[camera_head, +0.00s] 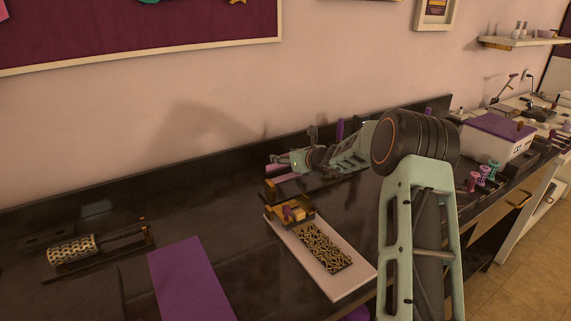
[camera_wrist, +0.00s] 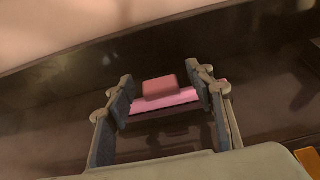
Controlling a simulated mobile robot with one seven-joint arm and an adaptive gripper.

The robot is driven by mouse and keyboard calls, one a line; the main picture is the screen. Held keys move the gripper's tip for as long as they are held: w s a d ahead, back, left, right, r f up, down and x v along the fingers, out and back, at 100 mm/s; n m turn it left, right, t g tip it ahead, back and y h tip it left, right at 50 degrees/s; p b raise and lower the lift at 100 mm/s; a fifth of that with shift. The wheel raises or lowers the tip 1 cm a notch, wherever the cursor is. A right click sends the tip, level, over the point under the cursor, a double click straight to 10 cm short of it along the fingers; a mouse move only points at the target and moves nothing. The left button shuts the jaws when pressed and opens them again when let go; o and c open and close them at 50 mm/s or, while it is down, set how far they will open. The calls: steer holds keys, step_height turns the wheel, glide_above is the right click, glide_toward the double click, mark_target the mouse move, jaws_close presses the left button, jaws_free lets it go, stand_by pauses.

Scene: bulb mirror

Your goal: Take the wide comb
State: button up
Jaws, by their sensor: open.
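A pink bar with a darker pink block on it (camera_wrist: 172,98) lies on the dark counter in the wrist view. It may be the wide comb, but I see no teeth. It shows small and partly covered beside my gripper in the head view (camera_head: 284,178). My gripper (camera_wrist: 159,82) is open, with one finger on each side of the block and bar. In the head view my gripper (camera_head: 280,161) is low over the back of the counter. Whether the fingers touch the bar cannot be told.
A white tray (camera_head: 348,286) with small brass-coloured pieces and a gold block with a purple knob (camera_head: 288,213) are in front of my gripper. A purple mat (camera_head: 188,282) and a perforated cylinder (camera_head: 72,249) lie left. A purple-lidded white box (camera_head: 497,136) stands right.

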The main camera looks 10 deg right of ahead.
mark_target(286, 155)
steer(key=c, duration=1.1)
steer(key=shift+o, duration=0.2)
steer(key=shift+r, duration=0.1)
steer(key=shift+r, duration=0.25)
step_height(286, 155, up, 3)
steer(key=shift+s+p, duration=0.15)
steer(key=shift+p, duration=0.3)
steer(key=s+a+r, duration=0.1)
steer(key=s+r, duration=0.8)
steer(key=s, duration=0.4)
steer(key=shift+s+r+b, duration=0.15)
steer(key=shift+s+b, duration=0.15)
steer(key=shift+s, duration=0.05)
